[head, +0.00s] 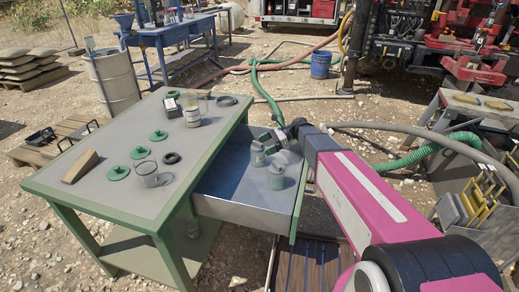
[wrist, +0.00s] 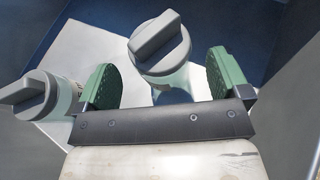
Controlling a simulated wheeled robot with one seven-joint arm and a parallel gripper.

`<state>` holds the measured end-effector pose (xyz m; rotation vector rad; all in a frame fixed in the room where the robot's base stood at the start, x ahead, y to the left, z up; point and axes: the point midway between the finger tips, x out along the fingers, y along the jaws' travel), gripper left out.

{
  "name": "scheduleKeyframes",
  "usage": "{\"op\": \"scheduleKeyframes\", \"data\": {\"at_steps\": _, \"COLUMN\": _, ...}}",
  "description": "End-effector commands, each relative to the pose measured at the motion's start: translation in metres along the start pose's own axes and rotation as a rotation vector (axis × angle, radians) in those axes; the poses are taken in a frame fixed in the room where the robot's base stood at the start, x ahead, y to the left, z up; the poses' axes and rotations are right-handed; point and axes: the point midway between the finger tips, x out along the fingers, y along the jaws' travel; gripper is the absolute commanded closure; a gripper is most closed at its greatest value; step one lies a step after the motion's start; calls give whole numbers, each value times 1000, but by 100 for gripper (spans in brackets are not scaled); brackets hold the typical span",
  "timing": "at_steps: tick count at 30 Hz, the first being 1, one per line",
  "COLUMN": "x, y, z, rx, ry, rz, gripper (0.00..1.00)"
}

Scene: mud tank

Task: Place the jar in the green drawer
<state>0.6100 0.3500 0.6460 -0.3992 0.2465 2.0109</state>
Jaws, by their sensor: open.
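The drawer (head: 230,208) of the green table is pulled open, with a grey-blue inside and a green front edge. My gripper (head: 273,140) is over the back of the drawer, open. In the wrist view, its green-padded fingers (wrist: 164,82) are spread on both sides of one lidded jar (wrist: 160,50), with gaps and no visible grip. The other jar (wrist: 30,97) is outside the left finger. Which jar is which across views I cannot tell.
The drawer walls surround the jars. A white sheet (wrist: 95,50) lies under them.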

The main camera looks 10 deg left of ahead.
Motion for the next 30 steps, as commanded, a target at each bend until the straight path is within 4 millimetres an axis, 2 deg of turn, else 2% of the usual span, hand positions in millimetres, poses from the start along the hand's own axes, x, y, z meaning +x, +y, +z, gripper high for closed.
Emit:
{"op": "scheduleKeyframes", "data": {"at_steps": 1, "x": -12, "y": -1, "z": 0, "rx": 0, "ry": 1, "rz": -3, "gripper": 6}}
{"op": "scheduleKeyframes", "data": {"at_steps": 6, "x": -45, "y": -1, "z": 0, "rx": 0, "ry": 1, "rz": -2, "gripper": 6}}
{"op": "scheduleKeyframes", "data": {"at_steps": 12, "x": -72, "y": -1, "z": 0, "rx": -1, "ry": 0, "rz": -1, "gripper": 6}}
{"op": "scheduleKeyframes", "data": {"at_steps": 17, "x": -80, "y": 0, "z": 0, "rx": -1, "ry": 0, "rz": -1, "gripper": 6}}
{"op": "scheduleKeyframes", "data": {"at_steps": 27, "x": -81, "y": 0, "z": 0, "rx": 0, "ry": 0, "rz": -2, "gripper": 6}}
{"op": "scheduleKeyframes", "data": {"at_steps": 30, "x": -90, "y": 0, "z": 0, "rx": 2, "ry": 0, "rz": -19, "gripper": 6}}
